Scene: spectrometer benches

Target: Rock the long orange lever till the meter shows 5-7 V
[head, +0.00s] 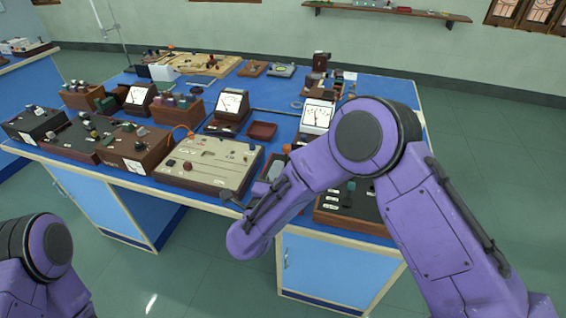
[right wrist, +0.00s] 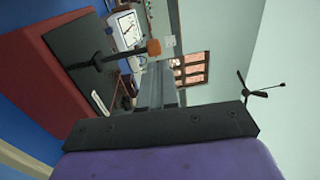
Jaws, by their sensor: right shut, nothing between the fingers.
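The lever (right wrist: 105,59) shows in the right wrist view, which is turned on its side. It has a dark shaft with an orange end (right wrist: 153,47) and rises from a red-sided box (right wrist: 48,85) with a dark top. My right gripper (right wrist: 160,85) is shut and empty, beside the lever and apart from it as far as I can tell. In the head view my right arm hides most of the lever's box. A white meter (head: 318,116) stands behind; it also shows in the wrist view (right wrist: 129,28). Its needle reading is too small to tell. My left gripper is out of view.
A large beige panel box (head: 208,164) stands left of my right arm on the blue bench. A second dark meter (head: 230,104), a small red tray (head: 262,131) and several wooden instrument boxes crowd the bench. Open floor (head: 490,150) lies to the right.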

